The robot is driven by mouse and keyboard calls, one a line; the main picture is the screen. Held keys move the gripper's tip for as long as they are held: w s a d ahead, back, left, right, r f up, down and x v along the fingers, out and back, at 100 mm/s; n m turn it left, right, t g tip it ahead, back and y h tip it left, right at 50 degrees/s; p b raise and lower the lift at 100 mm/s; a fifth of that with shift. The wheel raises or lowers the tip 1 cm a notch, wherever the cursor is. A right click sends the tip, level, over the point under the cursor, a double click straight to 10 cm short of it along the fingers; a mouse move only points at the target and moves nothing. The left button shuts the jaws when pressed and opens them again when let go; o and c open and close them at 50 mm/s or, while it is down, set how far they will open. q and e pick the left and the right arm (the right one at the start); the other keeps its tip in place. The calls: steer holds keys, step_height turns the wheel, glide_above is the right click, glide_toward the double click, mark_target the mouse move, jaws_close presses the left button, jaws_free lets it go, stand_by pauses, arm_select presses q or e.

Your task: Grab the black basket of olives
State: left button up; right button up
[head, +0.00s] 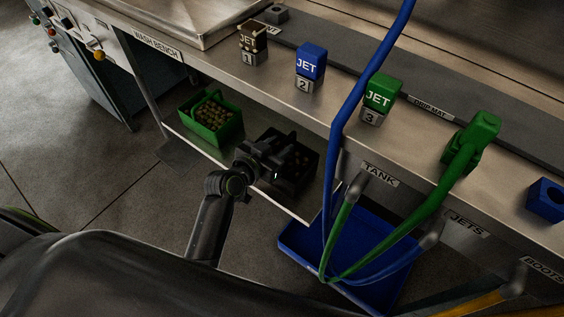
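The black basket (309,166) sits on the low shelf under the bench, with dark olives showing inside it. My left gripper (277,152) reaches in from below and overlaps the basket's near left side and handle area. The gripper and basket are both dark there, so I cannot tell whether the fingers are open or closed, or whether they touch the handle. The gripper hides part of the basket. My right gripper is not in view.
A green basket of olives (213,119) stands left of the black one on the same shelf. A blue tray (300,243) lies to the right, with blue and green hoses in it. Above, the bench edge carries JET blocks, including blue JET 2 (310,62).

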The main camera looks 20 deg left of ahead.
arm_select(q)
jaws_close()
stand_by(1.1)
steer(key=shift+r, duration=0.1)
